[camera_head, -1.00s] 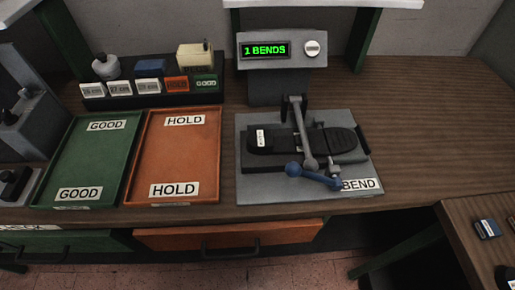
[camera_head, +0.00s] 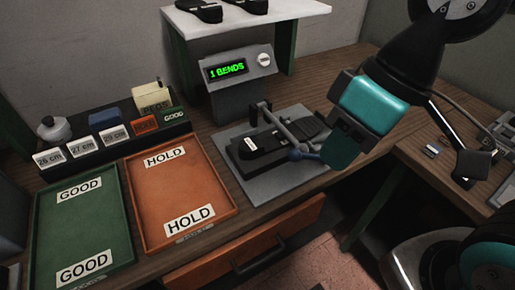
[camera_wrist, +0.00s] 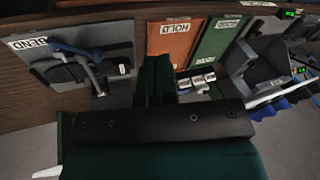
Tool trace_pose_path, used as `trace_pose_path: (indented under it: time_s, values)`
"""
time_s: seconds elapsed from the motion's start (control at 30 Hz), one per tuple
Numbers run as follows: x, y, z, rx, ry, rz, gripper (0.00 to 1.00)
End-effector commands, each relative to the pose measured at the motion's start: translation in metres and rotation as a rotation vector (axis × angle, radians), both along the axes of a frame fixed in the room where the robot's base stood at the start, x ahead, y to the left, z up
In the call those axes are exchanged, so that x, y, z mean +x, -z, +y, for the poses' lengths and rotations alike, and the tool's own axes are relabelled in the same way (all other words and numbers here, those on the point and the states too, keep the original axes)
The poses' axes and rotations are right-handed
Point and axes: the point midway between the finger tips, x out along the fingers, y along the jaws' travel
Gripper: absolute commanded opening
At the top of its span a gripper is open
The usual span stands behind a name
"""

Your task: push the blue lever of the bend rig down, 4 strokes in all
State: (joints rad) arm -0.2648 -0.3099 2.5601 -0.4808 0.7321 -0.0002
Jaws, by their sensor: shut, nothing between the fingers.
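The bend rig (camera_head: 253,183) is a grey plate with a dark shoe sole clamped on it, and its display (camera_head: 227,71) reads "1 BENDS". Its blue lever (camera_head: 298,154) sits at the front right of the sole, on a grey arm lying across it. My gripper (camera_head: 342,148) is shut and empty, just right of the lever and partly covering its right end. Whether they touch is not clear. In the wrist view the blue lever (camera_wrist: 75,51) lies left of my dark green fingers (camera_wrist: 155,66), with a gap between them in the picture.
A green GOOD tray (camera_head: 82,215) and an orange HOLD tray (camera_head: 180,200) lie left of the rig. Behind them stands a rack of size cards (camera_head: 115,140). A white shelf (camera_head: 250,22) with soles stands behind the display. A side table (camera_head: 440,180) is at the right.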

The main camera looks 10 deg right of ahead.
Motion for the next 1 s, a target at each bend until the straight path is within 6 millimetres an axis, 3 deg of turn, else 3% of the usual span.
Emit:
trace_pose_path:
  time_s: [0.47, 0.57, 0.7, 0.9, 1.0]
  values:
    - [0.006, -0.002, -0.001, -0.005, 0.007, 0.003, 0.0]
    - [0.03, -0.006, -0.005, -0.028, 0.041, 0.023, 0.0]
    - [0.09, -0.007, -0.018, -0.087, 0.121, 0.074, 0.0]
    - [0.166, 0.014, -0.046, -0.166, 0.225, 0.142, 0.0]
    - [0.186, 0.025, -0.057, -0.19, 0.256, 0.163, 0.0]
